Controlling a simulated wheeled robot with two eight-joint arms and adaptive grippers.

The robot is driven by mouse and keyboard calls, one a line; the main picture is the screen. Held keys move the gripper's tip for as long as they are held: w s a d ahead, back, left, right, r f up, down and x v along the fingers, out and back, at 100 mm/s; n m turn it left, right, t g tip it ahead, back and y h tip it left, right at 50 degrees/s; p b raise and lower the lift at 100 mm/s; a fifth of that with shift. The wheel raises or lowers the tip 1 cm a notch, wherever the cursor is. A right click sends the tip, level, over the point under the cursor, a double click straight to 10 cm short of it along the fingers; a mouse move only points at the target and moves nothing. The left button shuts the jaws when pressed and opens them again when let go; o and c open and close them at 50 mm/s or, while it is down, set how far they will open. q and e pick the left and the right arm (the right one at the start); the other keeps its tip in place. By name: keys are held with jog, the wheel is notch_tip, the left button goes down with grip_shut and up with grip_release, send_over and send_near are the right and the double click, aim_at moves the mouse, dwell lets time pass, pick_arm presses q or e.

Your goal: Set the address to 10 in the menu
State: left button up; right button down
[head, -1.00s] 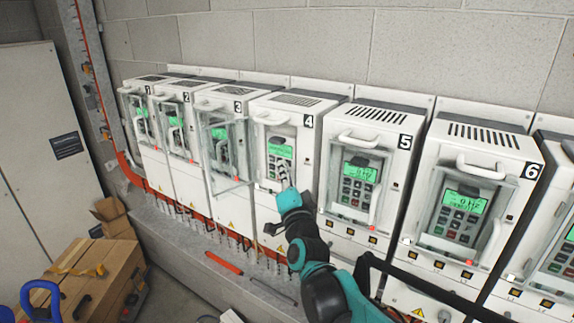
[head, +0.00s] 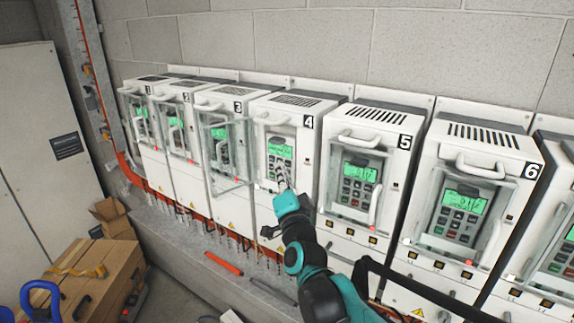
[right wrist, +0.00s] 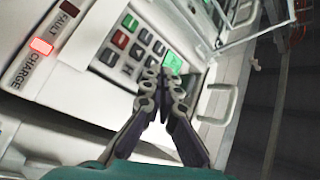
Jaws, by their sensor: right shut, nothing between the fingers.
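Drive 4 (head: 286,108) is a white cabinet with a lit green display (head: 280,151) above a keypad. No clear cover lies over its panel. My right gripper (head: 281,175) is in front of the keypad, its closed fingertips pointing at it. In the right wrist view, the shut fingertips (right wrist: 166,74) overlap the lower edge of the green screen (right wrist: 172,62). Grey, red and green keys (right wrist: 136,50) show to the left of the fingers. I cannot tell whether a key is touched. The screen text is too small to read. My left gripper is not in view.
Drives 5 (head: 366,142) and 6 (head: 480,148) stand to the right behind clear covers. A red light glows beside CHARGE (right wrist: 41,46).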

dwell(0.3)
jog(key=shift+s+a, duration=0.75)
jog(key=shift+s, duration=0.3)
jog(key=shift+s+a, duration=0.75)
jog(key=shift+s, duration=0.25)
dwell(1.5)
jog(key=a, duration=0.1)
jog(key=s+a, duration=0.1)
jog(key=a, duration=0.2)
jog(key=shift+s+a, duration=0.25)
jog(key=shift+s, duration=0.05)
jog(key=shift+w+d, duration=0.1)
jog(key=shift+d, duration=0.1)
jog(key=shift+w+d, duration=0.85)
jog(key=shift+w, duration=0.3)
jog(key=shift+w+d, duration=0.8)
jog(key=shift+w, duration=0.4)
jog(key=shift+w+d, duration=0.85)
jog(key=shift+w, duration=0.3)
jog(key=shift+w, duration=0.15)
jog(key=shift+w+d+b, duration=0.2)
jog(key=shift+d+b, duration=0.05)
jog(key=shift+b, duration=0.05)
